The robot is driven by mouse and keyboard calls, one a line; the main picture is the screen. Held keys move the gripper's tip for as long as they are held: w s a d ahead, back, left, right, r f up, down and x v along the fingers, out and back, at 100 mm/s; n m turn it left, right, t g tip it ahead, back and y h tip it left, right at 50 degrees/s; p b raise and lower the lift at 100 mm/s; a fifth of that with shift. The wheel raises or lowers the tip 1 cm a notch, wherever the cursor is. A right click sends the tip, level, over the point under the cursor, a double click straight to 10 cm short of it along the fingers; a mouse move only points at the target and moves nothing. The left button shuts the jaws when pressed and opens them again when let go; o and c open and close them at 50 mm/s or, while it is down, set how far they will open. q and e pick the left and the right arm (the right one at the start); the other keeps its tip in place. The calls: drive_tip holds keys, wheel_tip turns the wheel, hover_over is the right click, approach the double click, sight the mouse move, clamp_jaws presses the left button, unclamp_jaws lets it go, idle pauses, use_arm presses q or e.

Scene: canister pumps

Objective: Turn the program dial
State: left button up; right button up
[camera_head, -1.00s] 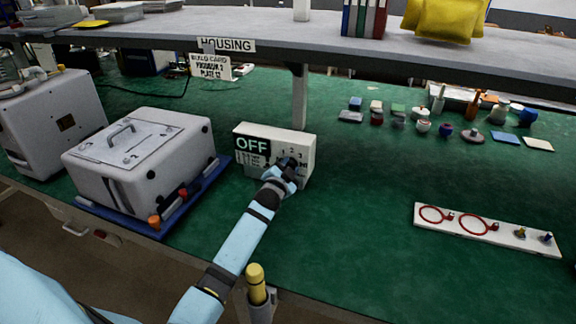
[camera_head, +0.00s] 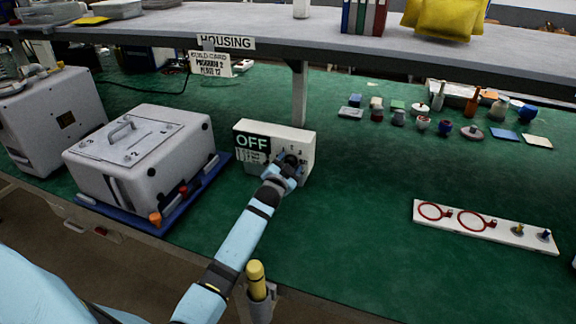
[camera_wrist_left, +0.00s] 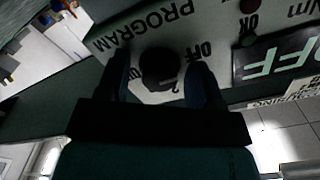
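The program dial (camera_wrist_left: 160,68) is a dark round knob on a white control box (camera_head: 308,150), beside the printed word PROGRAM in the left wrist view. A dark display (camera_head: 252,143) on the box's left side reads OFF. My left gripper (camera_head: 290,163) is at the right part of the box front and hides the dial in the head view. In the left wrist view its two fingers (camera_wrist_left: 162,85) stand on either side of the dial, with pale panel showing between fingers and dial. The dial's pointer direction is unclear. My right gripper is not in view.
A white canister housing (camera_head: 140,150) on a blue tray stands left of the box. A white board (camera_head: 485,228) with red rings lies at the right. Small parts (camera_head: 445,127) stand at the back right under a shelf (camera_head: 330,50).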

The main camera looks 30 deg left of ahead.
use_arm(q)
drive_tip(key=v, duration=1.3)
drive_tip(key=shift+s+d+p, duration=0.2)
drive_tip(key=shift+s+p, duration=0.1)
drive_tip(key=shift+s, duration=0.05)
drive_tip(key=shift+s, duration=0.1)
